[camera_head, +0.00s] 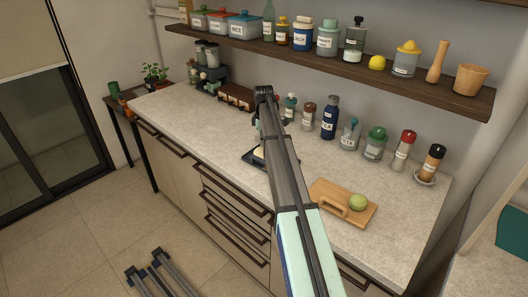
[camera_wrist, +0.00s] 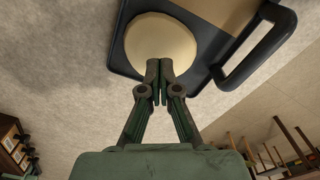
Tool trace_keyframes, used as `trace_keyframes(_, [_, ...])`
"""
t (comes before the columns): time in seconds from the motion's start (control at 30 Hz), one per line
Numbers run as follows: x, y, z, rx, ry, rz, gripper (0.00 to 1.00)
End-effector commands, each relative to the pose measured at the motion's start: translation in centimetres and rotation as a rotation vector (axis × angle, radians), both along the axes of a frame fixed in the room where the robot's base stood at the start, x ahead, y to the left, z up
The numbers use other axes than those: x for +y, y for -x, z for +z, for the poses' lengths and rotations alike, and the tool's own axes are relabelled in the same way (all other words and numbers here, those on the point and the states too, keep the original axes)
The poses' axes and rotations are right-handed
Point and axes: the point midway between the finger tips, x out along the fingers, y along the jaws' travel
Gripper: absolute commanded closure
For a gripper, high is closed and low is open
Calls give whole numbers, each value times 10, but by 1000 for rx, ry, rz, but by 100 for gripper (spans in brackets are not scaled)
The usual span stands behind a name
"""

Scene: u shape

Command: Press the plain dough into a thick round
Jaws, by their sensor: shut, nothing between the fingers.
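The plain dough (camera_wrist: 162,38) is a pale, smooth, round piece on a dark tray or board with a handle (camera_wrist: 118,48) in the wrist view. In the head view only a sliver of the dough (camera_head: 259,152) shows beside my arm, on the dark board (camera_head: 252,163). My gripper (camera_wrist: 158,68) is shut and empty. Its fingertips overlap the near edge of the dough in the wrist view; I cannot tell whether they touch it. In the head view my arm hides the gripper's fingers.
A wooden board (camera_head: 330,207) with a green round fruit (camera_head: 358,202) lies to the right on the counter (camera_head: 390,225). Several jars and bottles, including a dark blue bottle (camera_head: 330,118), line the back. A shelf (camera_head: 340,66) with containers hangs above. The counter's left part is mostly clear.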

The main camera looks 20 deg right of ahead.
Motion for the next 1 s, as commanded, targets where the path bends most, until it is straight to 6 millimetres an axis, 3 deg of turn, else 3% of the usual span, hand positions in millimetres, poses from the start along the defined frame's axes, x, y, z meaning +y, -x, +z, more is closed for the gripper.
trace_keyframes(0.37, [0,0,7,-1,1,0,100])
trace_keyframes(1.0, [0,0,65,-1,1,0,100])
